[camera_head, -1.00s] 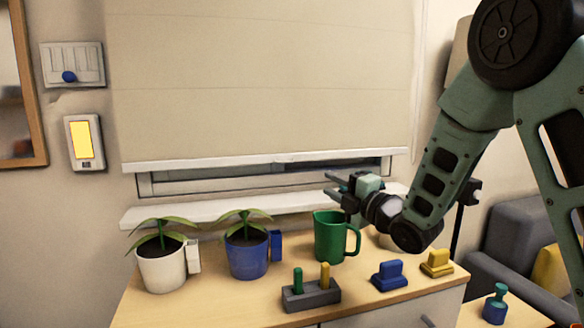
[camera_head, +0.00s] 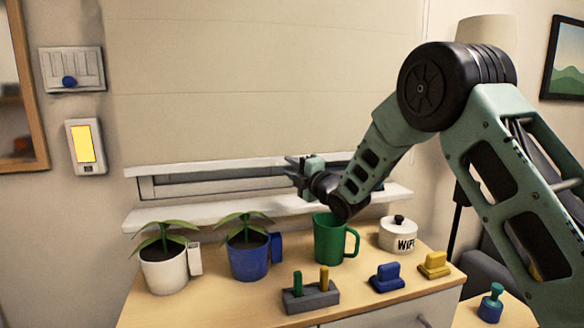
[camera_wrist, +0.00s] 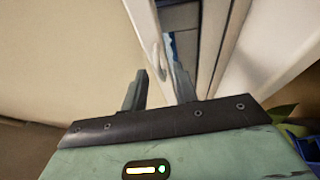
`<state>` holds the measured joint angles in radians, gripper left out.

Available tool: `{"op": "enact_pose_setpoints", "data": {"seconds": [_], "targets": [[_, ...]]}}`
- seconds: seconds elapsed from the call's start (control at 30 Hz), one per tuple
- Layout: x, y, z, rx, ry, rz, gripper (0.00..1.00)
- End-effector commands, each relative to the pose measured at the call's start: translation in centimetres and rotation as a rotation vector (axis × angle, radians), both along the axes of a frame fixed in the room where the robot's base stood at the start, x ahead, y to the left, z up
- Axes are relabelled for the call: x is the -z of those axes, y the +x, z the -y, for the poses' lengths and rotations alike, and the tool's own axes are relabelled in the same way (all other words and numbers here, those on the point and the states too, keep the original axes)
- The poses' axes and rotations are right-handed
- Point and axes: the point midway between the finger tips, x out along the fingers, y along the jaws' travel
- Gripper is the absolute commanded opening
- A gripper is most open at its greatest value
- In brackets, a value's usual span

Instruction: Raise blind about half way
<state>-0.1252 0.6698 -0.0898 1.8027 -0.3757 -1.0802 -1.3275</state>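The cream blind (camera_head: 250,90) hangs over most of the window, with a narrow dark strip of window (camera_head: 215,183) showing under its white bottom rail (camera_head: 200,167). My gripper (camera_head: 292,166) is at the rail, right of the window's middle, and hides part of it. In the wrist view my gripper (camera_wrist: 160,88) is open, its two fingers apart. The rail (camera_wrist: 150,40) with a small pale tab (camera_wrist: 164,65) runs toward the space between the fingers. I cannot tell whether a finger touches it.
A white sill (camera_head: 170,215) runs below the window. On the cabinet top (camera_head: 220,295) stand a green mug (camera_head: 328,240), two potted plants, a white lidded pot (camera_head: 397,236) and small blocks. A wall panel with a blue knob (camera_head: 69,81) and a yellow-lit device (camera_head: 84,145) are at left.

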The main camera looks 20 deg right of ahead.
Motion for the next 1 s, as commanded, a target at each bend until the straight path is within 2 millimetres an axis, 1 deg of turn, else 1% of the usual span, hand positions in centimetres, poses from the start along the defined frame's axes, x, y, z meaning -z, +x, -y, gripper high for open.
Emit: {"op": "enact_pose_setpoints", "data": {"seconds": [0.23, 0.33, 0.53, 0.67, 0.77, 0.87, 0.97, 1.0], "targets": [[0.0, 0.0, 0.0, 0.0, 0.0, 0.0, 0.29], [0.0, 0.0, 0.0, 0.0, 0.0, 0.0, 0.01], [0.0, 0.0, 0.0, 0.0, 0.0, 0.0, 0.0], [-0.7, 0.0, 0.0, 0.0, 0.001, 0.002, 0.0], [-2.0, 0.0, -0.1, 0.0, 0.002, 0.004, 0.0], [-4.1, 0.0, -0.1, 0.0, 0.001, 0.006, 0.0], [-7.0, 0.0, 0.0, 0.0, 0.0, 0.009, 0.0], [-8.2, 0.0, 0.0, 0.0, 0.001, 0.008, 0.0]]}}
